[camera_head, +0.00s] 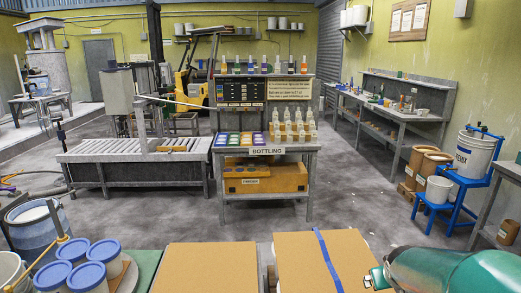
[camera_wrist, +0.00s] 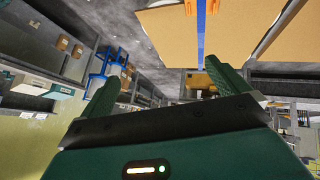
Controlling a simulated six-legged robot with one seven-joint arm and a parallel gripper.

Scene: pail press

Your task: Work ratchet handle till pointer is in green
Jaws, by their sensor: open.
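I cannot make out a gauge pointer or a green zone in either view. No part shows clearly as the ratchet handle. In the head view, a long yellow-tan rod (camera_head: 38,262) slants across a blue and white pail (camera_head: 30,236) at the lower left; I cannot tell whether it is a handle. A pale bar (camera_head: 172,100) juts from the machine at centre left. My gripper (camera_wrist: 160,90) shows in the wrist view with its two green fingers apart and nothing between them. My green arm is at the lower right of the head view, far from the pail.
Two cardboard boxes (camera_head: 208,267) (camera_head: 310,260) stand in front, one with a blue strap. Blue-lidded tubs (camera_head: 88,277) sit at the lower left. A bottling bench (camera_head: 265,151) stands mid-room. A blue stand (camera_head: 462,187) holds a white pail at right.

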